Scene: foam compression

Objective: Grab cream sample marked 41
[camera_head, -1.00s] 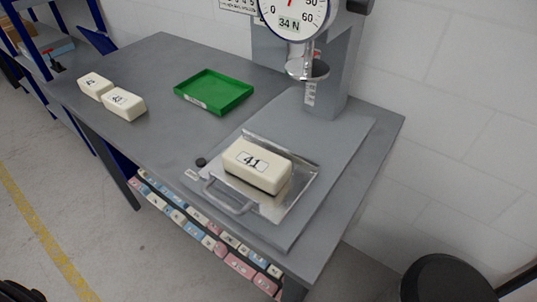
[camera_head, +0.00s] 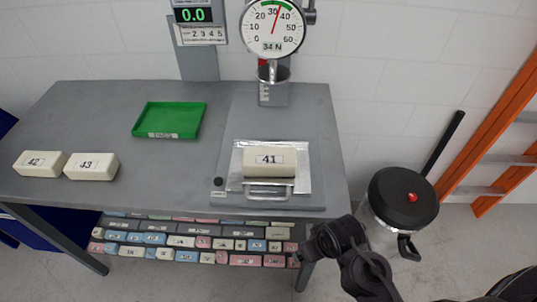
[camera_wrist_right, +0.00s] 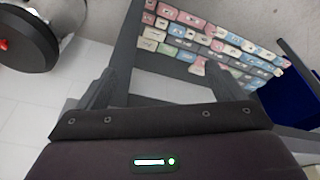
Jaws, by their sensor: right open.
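The cream sample marked 41 (camera_head: 270,160) is a block lying on a shiny metal tray with a front handle (camera_head: 269,189). The tray sits on the grey base of the press, with the round press plate (camera_head: 273,74) raised behind and above the block. Two more cream blocks, marked 42 (camera_head: 40,163) and 43 (camera_head: 91,167), lie at the table's left. My right gripper (camera_wrist_right: 160,88) is open and empty in the right wrist view, pointing toward the shelf under the table. In the head view my dark right arm is low, right of the table's front edge. My left gripper is out of view.
A green tray (camera_head: 169,120) lies empty on the table. Below the table, a shelf (camera_head: 190,243) holds several pink, blue and cream blocks. A lidded bin (camera_head: 402,200) stands on the floor at right, near an orange ladder (camera_head: 497,135). The press dial (camera_head: 272,28) stands behind sample 41.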

